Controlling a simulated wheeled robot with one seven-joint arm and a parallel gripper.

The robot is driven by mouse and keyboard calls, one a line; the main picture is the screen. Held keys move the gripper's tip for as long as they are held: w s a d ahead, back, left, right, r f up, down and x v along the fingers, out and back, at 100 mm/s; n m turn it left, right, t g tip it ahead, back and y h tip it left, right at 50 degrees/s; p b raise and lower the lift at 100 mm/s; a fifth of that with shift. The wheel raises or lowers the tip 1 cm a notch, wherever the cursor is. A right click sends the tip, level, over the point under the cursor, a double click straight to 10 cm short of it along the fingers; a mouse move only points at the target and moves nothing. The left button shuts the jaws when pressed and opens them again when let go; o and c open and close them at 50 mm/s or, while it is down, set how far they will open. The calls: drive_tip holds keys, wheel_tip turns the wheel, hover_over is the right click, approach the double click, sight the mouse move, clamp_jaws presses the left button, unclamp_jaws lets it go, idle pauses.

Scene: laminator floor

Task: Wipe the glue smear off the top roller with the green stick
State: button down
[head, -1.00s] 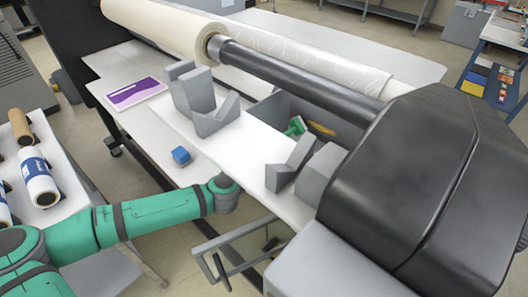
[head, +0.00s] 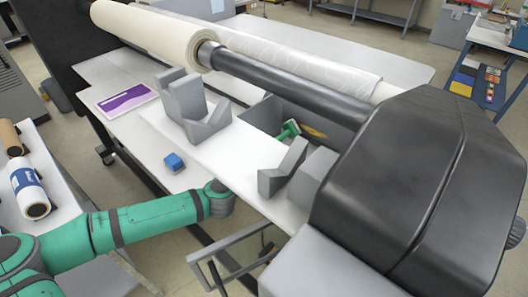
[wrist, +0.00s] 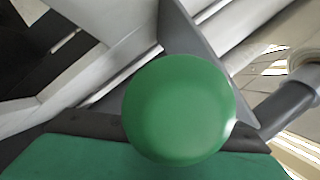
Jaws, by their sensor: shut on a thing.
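The top roller appears to be the long dark roller (head: 285,80) running from the cream roll to the black housing. I cannot make out a glue smear on it. In the wrist view a round green end (wrist: 180,108), apparently of the green stick, fills the middle, close to the camera. My gripper (wrist: 165,128) is shut on it, with dark finger parts showing on either side. Another green tool (head: 288,130) shows in the grey bin behind the table.
Grey V-shaped blocks (head: 206,118) and (head: 283,170) stand on the white table (head: 225,152). The black housing (head: 425,165) blocks the right side. A yellowish thing (head: 314,131) lies in the bin.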

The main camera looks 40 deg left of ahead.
drive_tip(key=shift+w+d, duration=0.1)
drive_tip(key=shift+w, duration=1)
idle(0.6)
drive_tip(key=shift+s, duration=0.15)
idle(0.4)
drive_tip(key=shift+d, duration=0.1)
drive_tip(key=shift+d, duration=1)
drive_tip(key=shift+d, duration=0.15)
drive_tip(key=shift+s+d, duration=0.1)
drive_tip(key=shift+d, duration=0.8)
